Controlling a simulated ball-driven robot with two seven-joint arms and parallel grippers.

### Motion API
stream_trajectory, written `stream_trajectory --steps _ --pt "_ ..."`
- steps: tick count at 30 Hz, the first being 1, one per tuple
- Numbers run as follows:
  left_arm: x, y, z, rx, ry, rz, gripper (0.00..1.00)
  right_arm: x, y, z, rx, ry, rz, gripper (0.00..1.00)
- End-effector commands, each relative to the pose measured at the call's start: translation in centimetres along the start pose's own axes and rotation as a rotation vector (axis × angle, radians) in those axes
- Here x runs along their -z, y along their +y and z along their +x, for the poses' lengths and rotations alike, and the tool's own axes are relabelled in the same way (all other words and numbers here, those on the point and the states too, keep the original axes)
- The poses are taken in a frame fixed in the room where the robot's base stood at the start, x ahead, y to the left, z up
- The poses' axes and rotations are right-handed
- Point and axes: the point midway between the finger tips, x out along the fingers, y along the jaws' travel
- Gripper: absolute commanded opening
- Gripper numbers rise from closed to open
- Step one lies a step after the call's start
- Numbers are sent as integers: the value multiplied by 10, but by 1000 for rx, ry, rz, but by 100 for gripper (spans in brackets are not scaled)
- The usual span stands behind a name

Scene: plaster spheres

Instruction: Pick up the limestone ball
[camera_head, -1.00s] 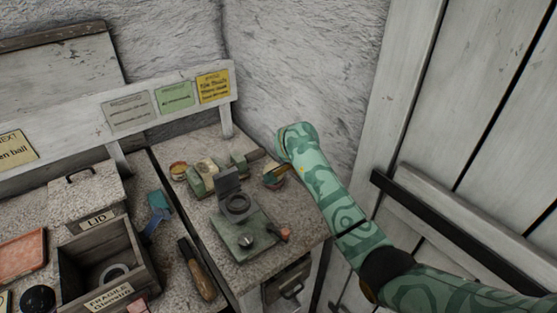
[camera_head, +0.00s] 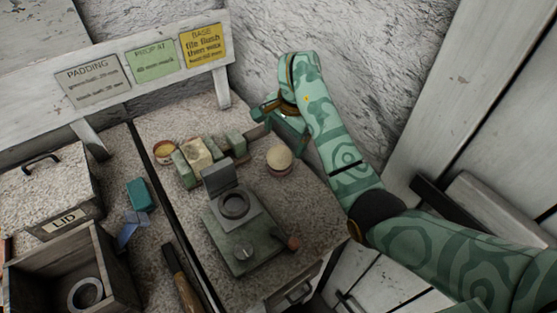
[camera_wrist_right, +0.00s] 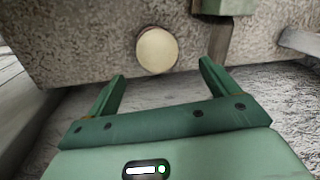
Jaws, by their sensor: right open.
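The limestone ball, a pale cream sphere (camera_head: 280,157), sits on a low reddish support at the right part of the speckled bench. It also shows in the right wrist view (camera_wrist_right: 157,50), beyond the fingertips and roughly between them. My right gripper (camera_head: 279,122), green, is open and empty. In the head view it is just above the ball in the picture, toward the wall, apart from it. Its two fingers also show in the wrist view (camera_wrist_right: 162,72). My left gripper is not in view.
A green device with a grey ring (camera_head: 235,225) stands left of the ball. Several small blocks (camera_head: 200,153) and a small round tin (camera_head: 164,151) lie behind it. An open wooden crate (camera_head: 110,255) is at lower left. The rough wall (camera_head: 400,70) is close behind my right arm.

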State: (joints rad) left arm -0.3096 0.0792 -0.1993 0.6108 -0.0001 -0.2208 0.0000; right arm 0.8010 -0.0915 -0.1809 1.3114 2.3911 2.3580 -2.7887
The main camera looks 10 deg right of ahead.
Motion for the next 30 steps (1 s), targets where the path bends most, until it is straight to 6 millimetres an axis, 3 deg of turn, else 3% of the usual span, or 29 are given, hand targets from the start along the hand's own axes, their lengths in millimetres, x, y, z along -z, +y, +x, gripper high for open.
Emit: stream_trajectory --steps 2,8,17,24,25,30 --pt "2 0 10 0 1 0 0 0 1 17 -2 -2 0 87" --pt "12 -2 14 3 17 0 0 0 0 27 1 0 0 87" --pt "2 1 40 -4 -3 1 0 0 4 74 -3 0 0 87" --pt "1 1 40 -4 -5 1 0 0 2 74 2 2 0 87" --pt "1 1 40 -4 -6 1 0 0 2 74 2 2 0 84" --pt "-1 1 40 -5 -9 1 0 0 2 74 2 2 0 37"
